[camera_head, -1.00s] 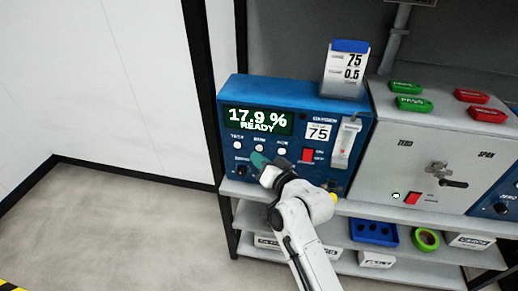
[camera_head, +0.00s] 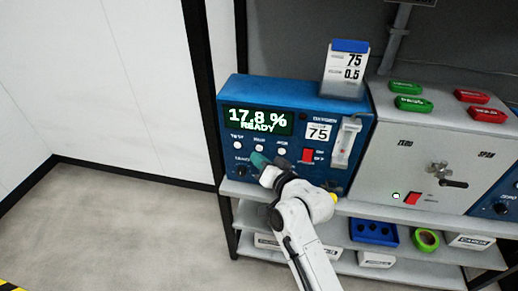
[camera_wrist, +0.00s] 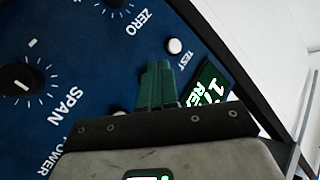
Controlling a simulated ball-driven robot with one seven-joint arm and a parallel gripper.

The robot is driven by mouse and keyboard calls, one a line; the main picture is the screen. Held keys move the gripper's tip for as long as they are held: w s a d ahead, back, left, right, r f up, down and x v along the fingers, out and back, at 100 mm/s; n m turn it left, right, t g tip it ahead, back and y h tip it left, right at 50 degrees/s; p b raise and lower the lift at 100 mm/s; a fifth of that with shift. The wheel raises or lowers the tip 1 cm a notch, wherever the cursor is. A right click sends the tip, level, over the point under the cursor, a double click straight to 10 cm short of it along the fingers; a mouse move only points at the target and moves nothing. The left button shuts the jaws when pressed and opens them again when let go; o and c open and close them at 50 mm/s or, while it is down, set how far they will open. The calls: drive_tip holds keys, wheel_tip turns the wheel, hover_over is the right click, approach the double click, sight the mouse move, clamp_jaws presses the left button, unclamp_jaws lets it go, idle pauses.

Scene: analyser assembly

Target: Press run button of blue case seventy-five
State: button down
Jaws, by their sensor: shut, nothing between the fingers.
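The blue case marked 75 (camera_head: 226,108) stands on the shelf, its display (camera_head: 257,121) reading 17.8 % READY. Three white buttons sit in a row below the display: a left one (camera_head: 237,145), a middle one (camera_head: 259,148) and a right one (camera_head: 281,151). Their labels are too small to read surely in the head view. My gripper (camera_head: 258,160) is shut and empty, just below the middle button; contact cannot be told. In the wrist view its green fingers (camera_wrist: 155,84) point at the blue panel, near the button labelled TEST (camera_wrist: 174,46). The run button cannot be made out there.
A red switch (camera_head: 307,155) and a flow tube (camera_head: 345,143) are right of the buttons. Knobs (camera_wrist: 20,80) lie lower on the panel. A grey case (camera_head: 400,150) with green and red tags stands close on the right. Open floor lies left.

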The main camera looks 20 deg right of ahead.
drive_tip(key=shift+w+d, duration=0.1)
idle(0.4)
drive_tip(key=shift+w+d, duration=0.15)
drive_tip(key=shift+w, duration=0.1)
drive_tip(key=shift+w+d+b, duration=0.25)
drive_tip(key=shift+w+b, duration=0.1)
drive_tip(key=shift+b, duration=0.05)
idle(0.9)
drive_tip(key=shift+s, duration=0.1)
drive_tip(key=shift+s+a+p, duration=0.45)
drive_tip(key=shift+s+p, duration=0.15)
drive_tip(key=shift+s+a+p, duration=0.75)
drive_tip(key=shift+s+p, duration=0.2)
drive_tip(key=shift+s, duration=0.1)
drive_tip(key=shift+s+a+p, duration=0.75)
drive_tip(key=shift+s+p, duration=0.2)
drive_tip(key=shift+s, duration=0.05)
